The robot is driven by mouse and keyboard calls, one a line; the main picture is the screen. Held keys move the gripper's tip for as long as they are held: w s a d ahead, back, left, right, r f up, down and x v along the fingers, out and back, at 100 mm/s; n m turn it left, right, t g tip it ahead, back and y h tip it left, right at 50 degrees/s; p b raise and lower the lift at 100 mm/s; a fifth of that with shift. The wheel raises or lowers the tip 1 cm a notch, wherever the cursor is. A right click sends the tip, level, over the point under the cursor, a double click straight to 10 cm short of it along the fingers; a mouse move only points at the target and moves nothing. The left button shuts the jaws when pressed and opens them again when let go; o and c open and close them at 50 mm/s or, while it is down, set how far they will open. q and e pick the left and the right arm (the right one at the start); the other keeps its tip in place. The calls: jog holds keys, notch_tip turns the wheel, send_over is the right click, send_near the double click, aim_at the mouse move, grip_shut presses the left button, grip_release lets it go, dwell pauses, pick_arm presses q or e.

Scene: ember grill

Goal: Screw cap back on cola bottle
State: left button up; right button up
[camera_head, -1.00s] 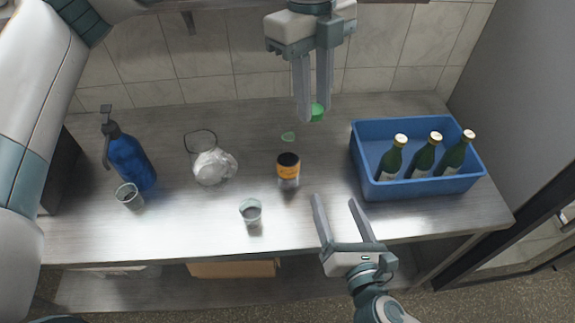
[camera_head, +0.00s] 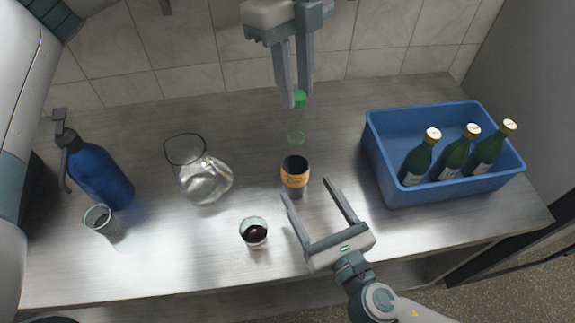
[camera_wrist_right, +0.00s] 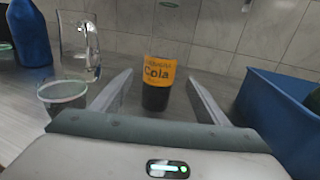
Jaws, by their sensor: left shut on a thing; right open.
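The cola bottle (camera_head: 295,176) stands upright on the counter, clear and hard to see, with an orange label, dark cola low inside and a green neck ring (camera_head: 296,138). It also shows in the right wrist view (camera_wrist_right: 158,74), ahead of and between the finger lines. My left gripper (camera_head: 294,98) is shut on the green cap (camera_head: 300,99), which is apart from the bottle and shows beyond its neck in the head view. My right gripper (camera_head: 307,190) is open and empty, its fingertips just short of the bottle on the near right side.
A blue crate (camera_head: 445,194) with green bottles (camera_head: 452,156) stands right. A glass of dark drink (camera_head: 254,233) is near the front, left of my right gripper. A jug (camera_head: 204,180), an empty glass (camera_head: 98,220) and a blue spray bottle (camera_head: 99,178) stand left.

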pick_arm(q)
jog(key=shift+s+d+r, duration=0.2)
jog(key=shift+s, duration=0.3)
pick_arm(e)
jog(key=shift+s+d+r, duration=0.1)
jog(key=shift+s, duration=0.3)
pick_arm(q)
jog(key=shift+w+a+f, duration=0.15)
jog(key=shift+w, duration=0.15)
pick_arm(e)
jog(key=shift+w+a, duration=0.2)
jog(key=shift+w, duration=0.25)
pick_arm(q)
jog(key=shift+s, duration=0.1)
pick_arm(e)
jog(key=shift+w+a, duration=0.25)
jog(key=shift+w, duration=0.25)
jog(key=x, duration=1)
jog(key=shift+w+a, duration=0.1)
jog(key=c, duration=1.6)
pick_arm(q)
jog(key=shift+f, duration=2.45)
jog(key=shift+f, duration=0.9)
